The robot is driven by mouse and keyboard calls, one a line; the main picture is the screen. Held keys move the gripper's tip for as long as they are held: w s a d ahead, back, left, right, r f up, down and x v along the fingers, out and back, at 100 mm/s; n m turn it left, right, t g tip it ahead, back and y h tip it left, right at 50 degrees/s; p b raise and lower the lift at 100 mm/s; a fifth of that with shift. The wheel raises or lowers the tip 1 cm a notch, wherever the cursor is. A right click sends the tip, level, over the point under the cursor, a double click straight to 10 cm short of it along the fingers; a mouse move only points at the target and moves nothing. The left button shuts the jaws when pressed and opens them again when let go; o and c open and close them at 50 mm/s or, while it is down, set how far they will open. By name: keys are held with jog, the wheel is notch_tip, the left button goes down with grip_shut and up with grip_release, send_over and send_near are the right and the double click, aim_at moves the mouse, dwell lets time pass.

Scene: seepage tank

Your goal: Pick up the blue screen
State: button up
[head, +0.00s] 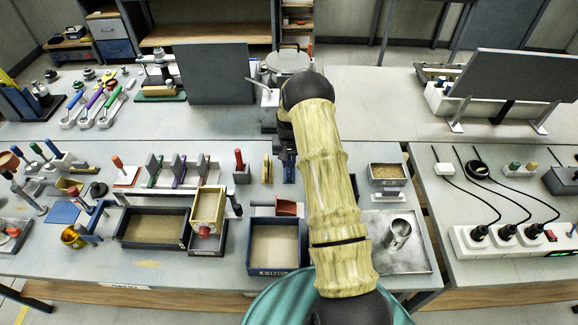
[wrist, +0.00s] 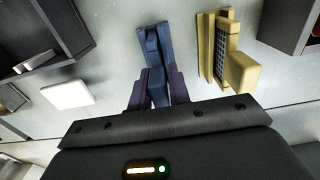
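The blue screen (wrist: 152,45) stands narrow and edge-on between the fingers of my gripper (wrist: 158,92) in the wrist view. One dark finger lies on each side of it, close to its faces. I cannot tell whether the fingers press on it. In the head view the blue screen (head: 289,170) shows just below the end of my arm, which hides part of it and the fingers.
A yellow screen (wrist: 230,65) stands close to the right in the wrist view, and left of the blue one in the head view (head: 267,170). A white block (wrist: 68,94) lies to the left. A sand-filled tray (head: 275,272) sits nearer on the bench.

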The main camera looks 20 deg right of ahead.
grip_shut()
jog(key=shift+r, duration=0.1)
notch_tip(320, 180, up, 10)
jog(key=b, duration=0.3)
dwell(0.6)
